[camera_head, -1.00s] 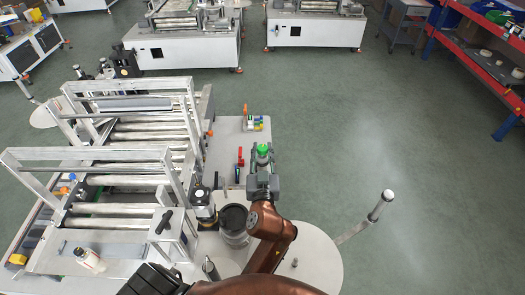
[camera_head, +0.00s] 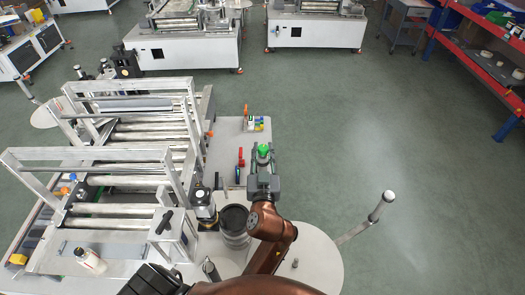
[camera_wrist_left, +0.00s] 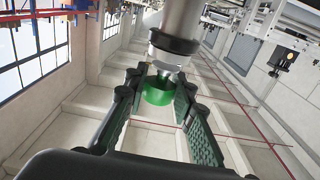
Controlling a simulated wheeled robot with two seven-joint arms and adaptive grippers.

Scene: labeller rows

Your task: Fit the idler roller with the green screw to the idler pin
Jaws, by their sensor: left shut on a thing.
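My left gripper (camera_head: 263,160) is shut on the idler roller with the green screw (camera_head: 264,149), above the grey worktop. In the left wrist view, the green screw (camera_wrist_left: 158,92) sits between the two ribbed fingers. The roller's metal cylinder (camera_wrist_left: 182,20) extends beyond it toward the top edge, past a dark collar. A thin upright pin (camera_head: 225,188) stands left of the gripper on the worktop; I cannot tell for sure that it is the idler pin. My right gripper does not show.
The labeller frame with rollers (camera_head: 110,208) fills the left. A black-topped cylinder (camera_head: 234,220) and a dark motor-like unit (camera_head: 205,205) stand close left of my arm. A red item (camera_head: 240,157) and small coloured parts (camera_head: 255,124) lie on the worktop. Open floor is to the right.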

